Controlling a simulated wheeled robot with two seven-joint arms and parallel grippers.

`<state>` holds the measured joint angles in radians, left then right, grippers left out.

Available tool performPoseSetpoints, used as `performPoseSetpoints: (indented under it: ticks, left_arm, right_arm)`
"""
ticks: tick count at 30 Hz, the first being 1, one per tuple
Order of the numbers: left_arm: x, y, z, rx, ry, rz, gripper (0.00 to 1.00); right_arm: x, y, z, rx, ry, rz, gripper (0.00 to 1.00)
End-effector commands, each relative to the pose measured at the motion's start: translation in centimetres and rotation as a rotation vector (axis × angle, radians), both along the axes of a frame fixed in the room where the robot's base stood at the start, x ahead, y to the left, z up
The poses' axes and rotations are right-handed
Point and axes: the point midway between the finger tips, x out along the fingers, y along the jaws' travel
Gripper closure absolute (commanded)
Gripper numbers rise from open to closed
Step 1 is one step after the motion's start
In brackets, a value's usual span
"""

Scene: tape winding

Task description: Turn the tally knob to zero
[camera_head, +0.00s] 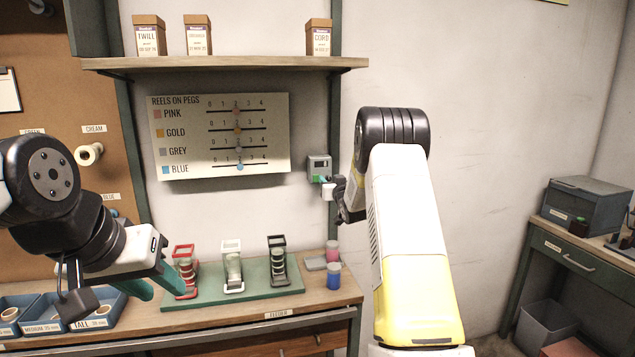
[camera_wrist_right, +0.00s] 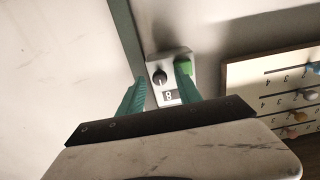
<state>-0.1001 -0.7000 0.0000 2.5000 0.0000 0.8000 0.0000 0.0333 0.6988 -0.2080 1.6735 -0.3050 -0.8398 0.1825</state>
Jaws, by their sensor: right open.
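The tally box (camera_head: 319,167) is a small grey unit on the wall, right of the reel chart. In the right wrist view, its black knob (camera_wrist_right: 159,77) sits beside a green button (camera_wrist_right: 184,66), above a small display (camera_wrist_right: 169,96) that appears to read 8. My right gripper (camera_wrist_right: 160,75) is open, its teal fingers on either side of the knob in that view; whether they touch it I cannot tell. My left gripper (camera_head: 154,282) is open and empty above the bench's left part.
The reel chart (camera_head: 220,136) hangs left of the tally box, under a shelf (camera_head: 230,64) with several boxes. On the bench a green stand (camera_head: 258,292) holds reels, near a pink spool (camera_head: 332,251) and a blue spool (camera_head: 334,275). Blue trays (camera_head: 40,312) lie at left.

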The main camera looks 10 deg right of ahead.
Motion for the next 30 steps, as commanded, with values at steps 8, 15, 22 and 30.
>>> performPoseSetpoints:
  ticks: [8, 15, 22, 30]
  left_arm:
    - [0.00, 0.00, 0.00, 0.000, 0.000, 0.000, 0.64]
    - [0.00, 0.00, 0.00, 0.000, 0.000, 0.000, 0.64]
    - [0.00, 0.00, 0.00, 0.000, 0.000, 0.000, 0.64]
    - [0.00, 0.00, 0.00, 0.000, 0.000, 0.000, 0.64]
  right_arm:
    - [-0.03, 0.02, -0.01, 0.000, 0.000, 0.000, 0.84]
    - [-0.04, 0.02, -0.01, 0.001, 0.000, 0.000, 1.00]
    - [-0.05, 0.02, -0.01, 0.037, 0.001, 0.000, 1.00]
    - [-0.07, -0.17, -0.03, 0.194, 0.007, -0.001, 1.00]
